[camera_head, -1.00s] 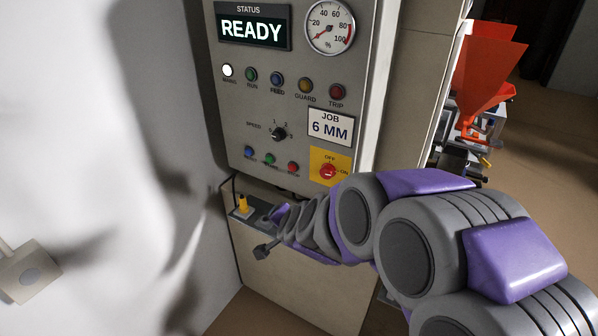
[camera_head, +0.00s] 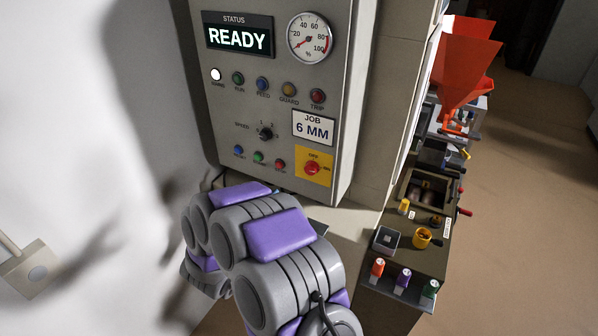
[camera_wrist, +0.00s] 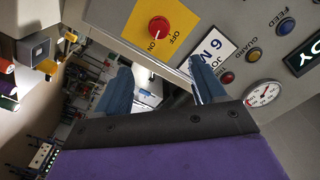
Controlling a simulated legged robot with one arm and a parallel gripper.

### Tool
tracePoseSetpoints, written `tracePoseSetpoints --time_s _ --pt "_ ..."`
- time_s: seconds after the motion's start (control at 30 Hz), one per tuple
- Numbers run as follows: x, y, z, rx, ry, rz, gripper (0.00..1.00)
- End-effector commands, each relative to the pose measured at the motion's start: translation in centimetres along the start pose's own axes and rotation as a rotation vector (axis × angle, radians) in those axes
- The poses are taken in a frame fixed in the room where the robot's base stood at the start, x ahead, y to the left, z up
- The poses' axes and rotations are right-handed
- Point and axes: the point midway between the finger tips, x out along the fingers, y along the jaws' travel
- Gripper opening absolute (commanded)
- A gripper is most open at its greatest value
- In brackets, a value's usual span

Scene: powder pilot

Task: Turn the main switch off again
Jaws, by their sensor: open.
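The main switch is a red rotary knob (camera_head: 312,167) on a yellow plate marked OFF and ON, low on the right of the grey control panel. Its mark seems to point toward ON. In the wrist view the knob (camera_wrist: 158,27) shows at the top, on its yellow plate. My gripper (camera_wrist: 160,68) is open and empty, with its two blue-grey fingers spread apart. The knob lies beyond the fingertips, above the gap between them in the picture, and nothing touches it. In the head view my gripper is hidden behind my arm.
The status display (camera_head: 237,37) reads READY, and a white lamp (camera_head: 216,75) is lit. A job card (camera_head: 313,127) reads 6 MM. A white wall is left.

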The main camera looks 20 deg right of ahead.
Motion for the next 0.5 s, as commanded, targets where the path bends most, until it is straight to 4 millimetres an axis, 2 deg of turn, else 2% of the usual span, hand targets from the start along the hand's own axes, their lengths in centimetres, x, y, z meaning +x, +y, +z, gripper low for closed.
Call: tracePoseSetpoints --time_s 0.17,0.5 --pt "1.9 0.1 -0.1 0.000 0.005 0.001 0.69" --pt "7.4 0.1 0.1 -0.001 0.003 0.001 0.69"
